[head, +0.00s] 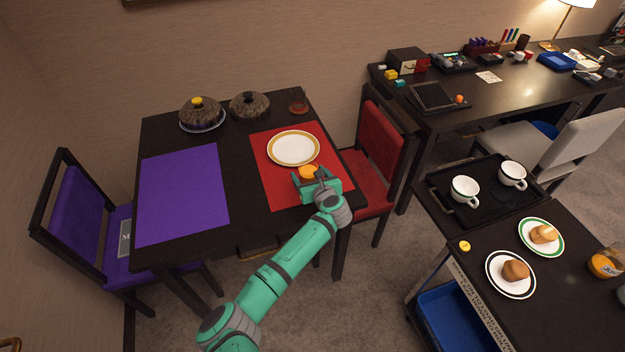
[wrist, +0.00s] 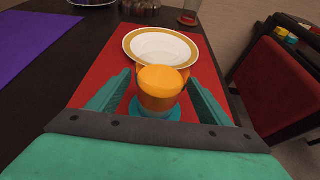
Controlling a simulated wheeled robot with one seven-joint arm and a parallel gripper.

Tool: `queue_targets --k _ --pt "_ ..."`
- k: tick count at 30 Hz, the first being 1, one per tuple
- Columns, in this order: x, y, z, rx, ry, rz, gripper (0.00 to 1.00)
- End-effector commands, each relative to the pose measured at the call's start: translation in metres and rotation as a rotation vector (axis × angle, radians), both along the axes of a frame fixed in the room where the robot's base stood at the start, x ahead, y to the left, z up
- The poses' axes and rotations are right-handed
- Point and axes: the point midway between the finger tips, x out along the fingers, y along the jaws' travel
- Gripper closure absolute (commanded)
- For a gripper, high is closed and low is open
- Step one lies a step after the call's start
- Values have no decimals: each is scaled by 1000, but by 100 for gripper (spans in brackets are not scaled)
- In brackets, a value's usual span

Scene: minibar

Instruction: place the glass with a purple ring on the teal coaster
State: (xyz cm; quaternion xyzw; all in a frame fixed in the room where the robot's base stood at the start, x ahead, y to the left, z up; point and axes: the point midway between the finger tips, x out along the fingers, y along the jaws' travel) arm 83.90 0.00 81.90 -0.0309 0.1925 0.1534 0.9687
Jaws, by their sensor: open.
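A glass of orange juice (wrist: 160,92) stands upright on the red placemat, just in front of the plate; its orange top also shows in the head view (head: 308,171). I cannot make out a purple ring on it. A teal disc, the coaster (wrist: 174,113), shows under the glass's base, partly hidden by the glass and my gripper. The glass appears to stand on it. My gripper (wrist: 158,100) is open, with one finger on each side of the glass. In the head view my gripper (head: 316,184) hides the glass's lower part and the coaster.
A gold-rimmed plate (head: 293,148) lies behind the glass on the red placemat (head: 270,185). Another small glass (head: 298,101) stands at the table's back right. A purple placemat (head: 182,195) lies left. A red chair (head: 382,150) stands close right. A cart (head: 480,250) holds cups, plates and drinks.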

Motion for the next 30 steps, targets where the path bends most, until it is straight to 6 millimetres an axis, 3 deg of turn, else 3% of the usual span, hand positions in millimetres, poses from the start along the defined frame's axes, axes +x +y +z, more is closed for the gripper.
queue_targets --k 18,27,30 --pt "-90 -29 39 -3 0 -1 28" --pt "-105 -35 45 -5 0 0 28" --pt "-107 -49 45 -55 -6 -9 28"
